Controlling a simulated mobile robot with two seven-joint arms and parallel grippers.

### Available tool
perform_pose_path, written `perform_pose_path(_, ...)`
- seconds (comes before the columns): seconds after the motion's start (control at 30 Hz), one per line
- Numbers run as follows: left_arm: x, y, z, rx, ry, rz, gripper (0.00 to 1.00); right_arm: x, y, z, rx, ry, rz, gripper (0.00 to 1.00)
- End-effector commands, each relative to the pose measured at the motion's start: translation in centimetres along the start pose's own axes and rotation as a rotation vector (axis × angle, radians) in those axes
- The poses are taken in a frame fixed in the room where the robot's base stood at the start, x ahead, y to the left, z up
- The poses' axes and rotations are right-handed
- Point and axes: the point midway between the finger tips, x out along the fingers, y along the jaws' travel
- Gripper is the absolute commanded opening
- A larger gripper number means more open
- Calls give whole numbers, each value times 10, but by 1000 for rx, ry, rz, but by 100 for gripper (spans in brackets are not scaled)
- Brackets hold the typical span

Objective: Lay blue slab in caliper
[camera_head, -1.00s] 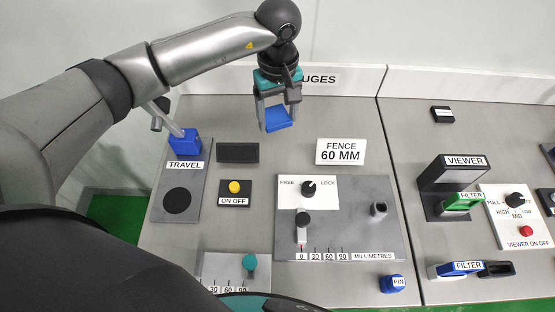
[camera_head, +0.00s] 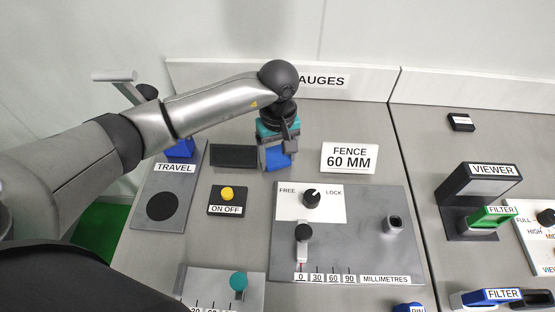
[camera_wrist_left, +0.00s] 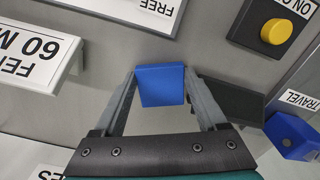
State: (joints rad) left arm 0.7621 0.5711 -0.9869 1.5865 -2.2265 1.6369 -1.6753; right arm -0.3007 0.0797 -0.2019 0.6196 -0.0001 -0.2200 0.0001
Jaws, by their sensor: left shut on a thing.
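The blue slab (camera_head: 278,159) is gripped between the fingers of my left gripper (camera_head: 276,150), above the bench or close to it; the exact height is hard to tell. In the left wrist view the slab (camera_wrist_left: 160,86) sits between the two fingertips, its broad face toward the camera. No part in view is labelled caliper. A scaled plate with a teal knob (camera_head: 238,281) is at the lower left, partly cut off. A larger grey plate (camera_head: 375,248) has a FREE/LOCK knob, a slider at 0 and a MILLIMETRES scale. My right gripper is not in view.
A dark flat block (camera_head: 233,155) lies just left of the slab, and the FENCE 60 MM sign (camera_head: 349,158) stands to its right. The yellow ON OFF button (camera_head: 227,194) and TRAVEL plate (camera_head: 163,207) are further left. The VIEWER (camera_head: 482,195) stands at right.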

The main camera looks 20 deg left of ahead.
Motion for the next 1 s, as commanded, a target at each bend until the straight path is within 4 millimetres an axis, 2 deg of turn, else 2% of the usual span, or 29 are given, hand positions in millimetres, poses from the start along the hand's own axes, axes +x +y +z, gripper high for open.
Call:
perform_pose_path(0.03,7,0,0,1,0,1,18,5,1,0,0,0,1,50)
perform_pose_path(0.43,10,0,0,2,1,1,18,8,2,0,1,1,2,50)
perform_pose_path(0.47,10,0,0,2,1,1,75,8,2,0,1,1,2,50)
perform_pose_path(0.5,9,0,0,2,1,1,80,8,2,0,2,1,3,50)
perform_pose_path(0.57,9,0,0,2,1,1,86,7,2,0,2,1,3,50)
perform_pose_path(0.87,8,0,1,1,0,1,86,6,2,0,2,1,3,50)
perform_pose_path(1.0,-3,0,0,1,1,1,86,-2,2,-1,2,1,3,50)
